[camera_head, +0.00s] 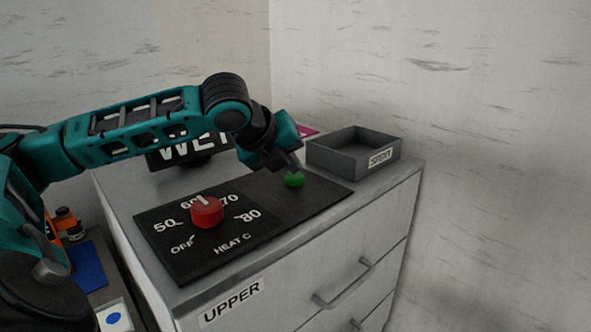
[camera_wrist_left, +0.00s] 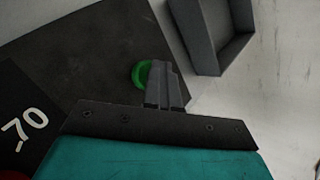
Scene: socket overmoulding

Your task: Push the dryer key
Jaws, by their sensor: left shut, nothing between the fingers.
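The dryer key is a round green button (camera_head: 294,180) on the right part of the black panel (camera_head: 262,208) on top of the drawer cabinet. My left gripper (camera_head: 297,167) is shut and empty, its fingertips right at the key from above and behind. In the left wrist view the closed fingers (camera_wrist_left: 164,88) cover the right part of the green key (camera_wrist_left: 140,73). I cannot tell whether they touch it or whether it is pressed down. My right gripper is not in view.
A red heat knob (camera_head: 207,211) stands on the panel's left part. A grey open tray (camera_head: 353,152) marked SPENT sits behind the key to the right. A black WET sign (camera_head: 160,160) is behind my left arm. Drawers with handles (camera_head: 345,283) face the front.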

